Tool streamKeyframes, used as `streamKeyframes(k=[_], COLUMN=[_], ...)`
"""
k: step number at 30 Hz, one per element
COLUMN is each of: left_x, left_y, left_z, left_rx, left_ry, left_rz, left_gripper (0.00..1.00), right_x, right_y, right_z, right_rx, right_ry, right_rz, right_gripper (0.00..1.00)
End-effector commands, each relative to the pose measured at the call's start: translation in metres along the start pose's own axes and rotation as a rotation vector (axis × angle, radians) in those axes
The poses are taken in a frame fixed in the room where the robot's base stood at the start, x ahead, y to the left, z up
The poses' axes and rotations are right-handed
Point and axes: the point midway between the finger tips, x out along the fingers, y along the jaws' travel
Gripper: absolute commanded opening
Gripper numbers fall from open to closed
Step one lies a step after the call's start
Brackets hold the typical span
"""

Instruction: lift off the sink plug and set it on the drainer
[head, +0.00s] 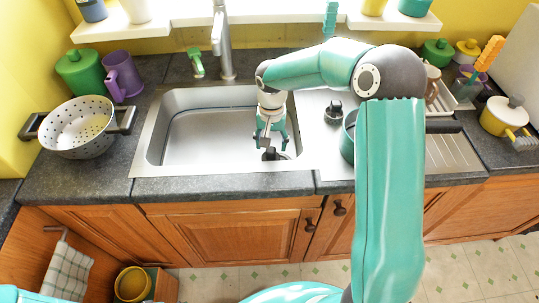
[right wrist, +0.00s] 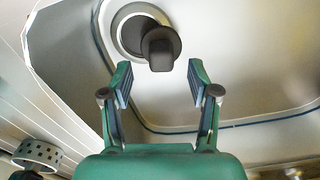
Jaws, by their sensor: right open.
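The dark sink plug (head: 270,154) is at the bottom of the steel sink (head: 190,140), near its front right corner. In the right wrist view the plug's blocky knob (right wrist: 160,52) stands up beside the pale drain ring (right wrist: 122,40). My right gripper (head: 271,138) is open and empty, pointing down above the plug; in the right wrist view its fingertips (right wrist: 158,80) are apart, with the knob just beyond the gap between them. The ribbed steel drainer (head: 450,155) lies right of the sink, partly hidden by my right arm. My left gripper is out of view.
A small dark item (head: 333,113) and a green pot (head: 348,140) stand just right of the sink. The tap (head: 221,45) rises behind the sink. A white colander (head: 78,127) and a purple mug (head: 122,75) stand left. A white-lidded yellow pot (head: 503,116) is far right.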

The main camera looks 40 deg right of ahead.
Motion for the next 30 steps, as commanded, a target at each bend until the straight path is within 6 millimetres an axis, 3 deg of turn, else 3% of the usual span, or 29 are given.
streamKeyframes(k=[10, 19, 30], left_x=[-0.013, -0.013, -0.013], left_y=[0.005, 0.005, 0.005], left_z=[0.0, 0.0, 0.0], left_rx=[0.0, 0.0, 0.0], left_ry=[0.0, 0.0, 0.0], left_rz=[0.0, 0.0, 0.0], left_gripper=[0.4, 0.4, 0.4], right_x=[0.043, 0.049, 0.05], right_y=[-0.001, -0.001, -0.001], right_z=[-0.002, -0.002, -0.002], right_rx=[0.001, 0.001, 0.001], right_ry=[-0.004, -0.002, -0.003], right_rz=[0.002, 0.0, 0.0], right_gripper=[0.6, 0.6, 0.0])
